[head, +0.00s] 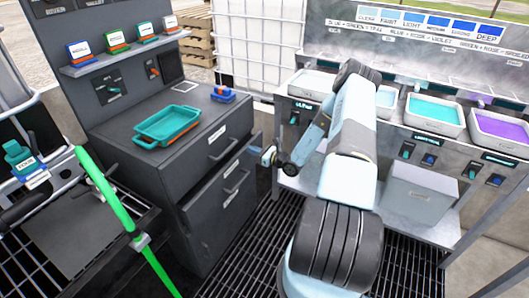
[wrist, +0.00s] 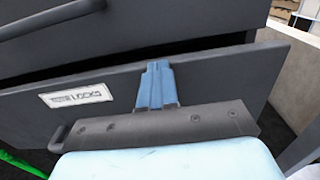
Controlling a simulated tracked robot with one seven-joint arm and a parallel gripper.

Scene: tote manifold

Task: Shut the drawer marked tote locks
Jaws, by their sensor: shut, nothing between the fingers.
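The tote locks drawer (wrist: 215,82) is a dark grey front with a white label (wrist: 76,95) on its left, in the wrist view. A dark gap above it shows that it stands partly open. In the head view this drawer (head: 215,210) juts out from the grey cabinet below the upper drawer. My gripper (wrist: 155,72) has its blue fingers shut and empty, up against the drawer front to the right of the label. I cannot tell if they touch it. In the head view my gripper (head: 270,156) is at the drawer's right end.
A teal tray (head: 168,126) and a small blue and red block (head: 223,94) lie on the cabinet top. A bench with coloured trays (head: 436,113) stands at the right. A green pole (head: 122,218) crosses at the left. Grated floor shows around the cabinet.

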